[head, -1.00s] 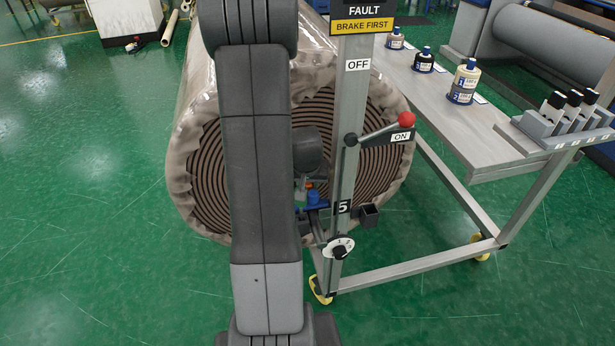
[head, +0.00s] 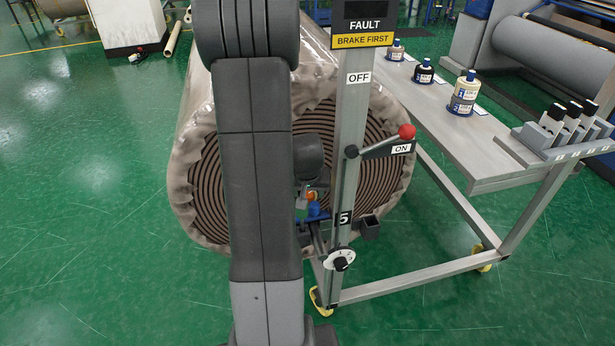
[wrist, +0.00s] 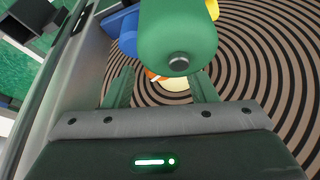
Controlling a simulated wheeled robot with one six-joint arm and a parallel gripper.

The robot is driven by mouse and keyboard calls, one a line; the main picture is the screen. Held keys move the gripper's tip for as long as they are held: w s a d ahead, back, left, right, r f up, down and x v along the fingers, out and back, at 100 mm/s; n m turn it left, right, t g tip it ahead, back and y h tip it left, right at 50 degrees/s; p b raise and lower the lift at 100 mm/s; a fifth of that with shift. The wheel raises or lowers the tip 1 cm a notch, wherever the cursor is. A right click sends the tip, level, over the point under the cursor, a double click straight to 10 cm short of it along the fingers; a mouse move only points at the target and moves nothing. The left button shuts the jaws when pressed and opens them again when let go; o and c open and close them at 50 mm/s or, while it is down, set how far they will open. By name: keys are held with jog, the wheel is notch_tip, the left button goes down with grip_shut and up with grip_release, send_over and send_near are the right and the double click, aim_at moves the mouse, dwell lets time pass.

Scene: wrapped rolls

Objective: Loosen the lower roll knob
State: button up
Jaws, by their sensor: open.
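In the wrist view a green rounded part (wrist: 165,25) with a grey centre bolt stands in front of my gripper (wrist: 161,88). I cannot tell whether it is the lower roll knob. My gripper is open, its two fingers apart with nothing visibly clamped between them. A blue part (wrist: 126,30) and yellow and orange pieces show behind the green part. In the head view my arm hides most of this spot. A small orange piece (head: 311,196) and a blue part (head: 314,209) show beside the post (head: 347,185), in front of the wrapped roll (head: 186,165).
A lever with a red ball (head: 406,132) sticks out right of the post at the ON label. A bench (head: 450,135) with several bottles stands right. Green floor at left is clear.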

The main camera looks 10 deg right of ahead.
jog(key=v, duration=1.1)
jog(key=shift+s+r, duration=0.2)
jog(key=shift+r, duration=0.05)
